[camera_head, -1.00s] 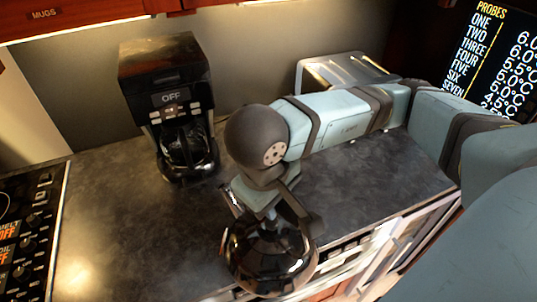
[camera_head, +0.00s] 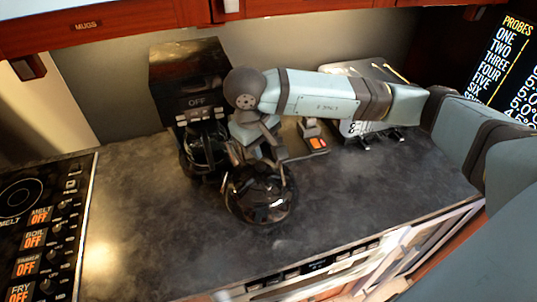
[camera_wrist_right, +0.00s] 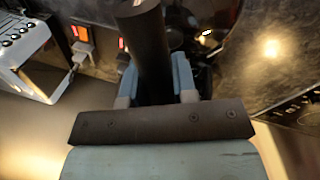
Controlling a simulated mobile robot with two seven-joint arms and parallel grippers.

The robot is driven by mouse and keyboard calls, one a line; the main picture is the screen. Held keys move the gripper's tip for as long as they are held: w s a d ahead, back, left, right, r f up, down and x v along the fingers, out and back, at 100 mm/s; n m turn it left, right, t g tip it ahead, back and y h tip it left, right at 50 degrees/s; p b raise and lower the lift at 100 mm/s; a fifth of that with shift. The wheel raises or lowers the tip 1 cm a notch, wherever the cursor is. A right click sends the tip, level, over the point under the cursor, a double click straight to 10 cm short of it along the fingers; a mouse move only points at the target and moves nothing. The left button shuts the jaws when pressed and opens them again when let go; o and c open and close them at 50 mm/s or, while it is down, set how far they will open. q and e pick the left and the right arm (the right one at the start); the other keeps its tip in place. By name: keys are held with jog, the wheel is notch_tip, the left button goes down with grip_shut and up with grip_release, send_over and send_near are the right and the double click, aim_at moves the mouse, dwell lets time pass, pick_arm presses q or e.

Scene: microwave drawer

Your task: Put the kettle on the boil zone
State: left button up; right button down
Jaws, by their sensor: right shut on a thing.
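The glossy black kettle (camera_head: 262,200) is over the dark counter, just right of and in front of the coffee maker. My right gripper (camera_head: 258,150) is shut on its handle. In the right wrist view the dark handle (camera_wrist_right: 147,45) passes between the two pale blue fingers (camera_wrist_right: 155,88). I cannot tell whether the kettle touches the counter. The stove (camera_head: 75,215) is at the far left, with a BOIL label (camera_head: 34,239) reading OFF on its control panel. One ring marked MELT (camera_head: 18,198) shows; the boil zone itself is not visible. My left gripper is not in view.
The coffee maker (camera_head: 190,75) stands at the back wall. Behind my right arm are a metal toaster-like appliance (camera_head: 350,128) and a small item with an orange light (camera_head: 316,143). The counter (camera_head: 150,220) between kettle and stove is clear. Cabinets (camera_head: 130,25) hang above.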

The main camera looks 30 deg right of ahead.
jog(key=shift+w+d+r, duration=0.1)
jog(key=shift+w, duration=0.45)
jog(key=shift+s+f+p, duration=0.1)
jog(key=shift+f+p, duration=0.75)
jog(key=shift+f, duration=0.9)
jog(key=shift+f, duration=0.15)
jog(key=c, duration=0.9)
grip_release()
